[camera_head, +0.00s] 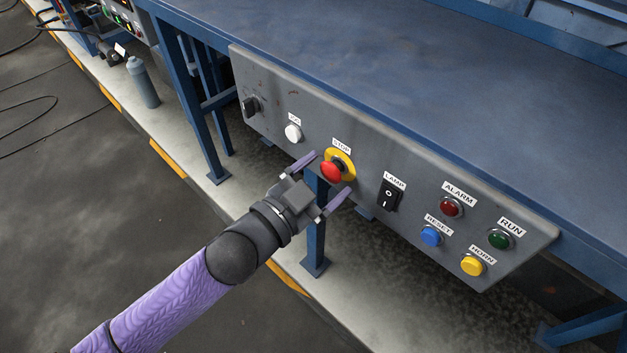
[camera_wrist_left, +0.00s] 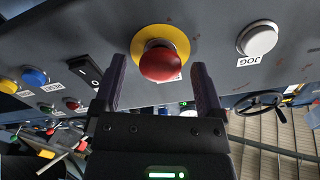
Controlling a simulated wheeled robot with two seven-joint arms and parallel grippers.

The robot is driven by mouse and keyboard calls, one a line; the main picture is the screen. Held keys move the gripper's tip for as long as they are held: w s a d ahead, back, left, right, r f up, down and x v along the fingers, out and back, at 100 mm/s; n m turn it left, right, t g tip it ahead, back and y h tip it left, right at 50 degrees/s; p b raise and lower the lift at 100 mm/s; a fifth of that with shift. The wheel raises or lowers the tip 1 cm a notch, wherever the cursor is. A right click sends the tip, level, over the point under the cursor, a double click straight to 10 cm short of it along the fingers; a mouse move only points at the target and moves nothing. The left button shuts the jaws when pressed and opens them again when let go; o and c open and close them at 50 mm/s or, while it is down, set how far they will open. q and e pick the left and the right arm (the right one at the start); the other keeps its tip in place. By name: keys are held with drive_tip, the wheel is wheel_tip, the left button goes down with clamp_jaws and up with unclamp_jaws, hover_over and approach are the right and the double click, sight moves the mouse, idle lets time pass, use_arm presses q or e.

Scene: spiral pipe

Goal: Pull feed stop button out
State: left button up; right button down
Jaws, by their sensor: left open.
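The red mushroom stop button (camera_head: 331,171) with a yellow ring sits on the grey control panel (camera_head: 290,97), under a STOP label. It also shows in the left wrist view (camera_wrist_left: 160,64). My left gripper (camera_head: 326,179) is open in front of the button, one finger on each side of it. In the wrist view the fingers (camera_wrist_left: 161,85) stand apart on both sides of the red cap, with gaps visible. I cannot tell the exact depth of the fingertips relative to the cap. My right gripper is not in view.
Close by on the panel are a white JOG button (camera_head: 293,132), a black LAMP switch (camera_head: 389,195), and red, blue, green and yellow buttons at the right. A blue table leg (camera_head: 315,225) stands below the panel. A grey bottle (camera_head: 142,82) stands on the floor.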

use_arm(q)
drive_tip(key=p+v, duration=0.2)
drive_tip(key=v, duration=0.7)
drive_tip(key=shift+s+a+p, duration=0.15)
drive_tip(key=shift+s+p, duration=0.05)
drive_tip(key=shift+p, duration=0.15)
